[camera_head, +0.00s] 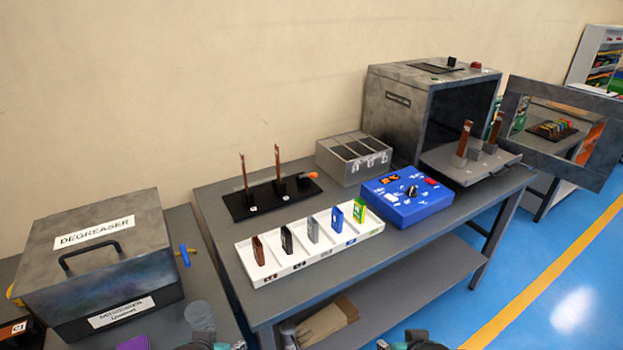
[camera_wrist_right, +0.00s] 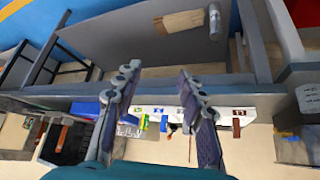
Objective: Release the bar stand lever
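The bar stand (camera_head: 262,201) is a black base on the grey table, with two upright brown bars (camera_head: 277,168) on it. Its lever, with an orange knob (camera_head: 313,175), is at the right end of the base. My right gripper (camera_wrist_right: 157,70) is open and empty in the right wrist view, with its two fingers apart below the table edge region. In the head view only small parts of my arms show at the bottom edge, well apart from the stand. My left gripper's fingers cannot be made out there.
A white tray (camera_head: 262,280) with several coloured pieces lies in front of the stand. A blue control box (camera_head: 413,211) and a grey compartment bin (camera_head: 352,170) stand to the right. A large grey machine (camera_head: 400,115) has its door open. A degreaser box (camera_head: 100,250) is at left.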

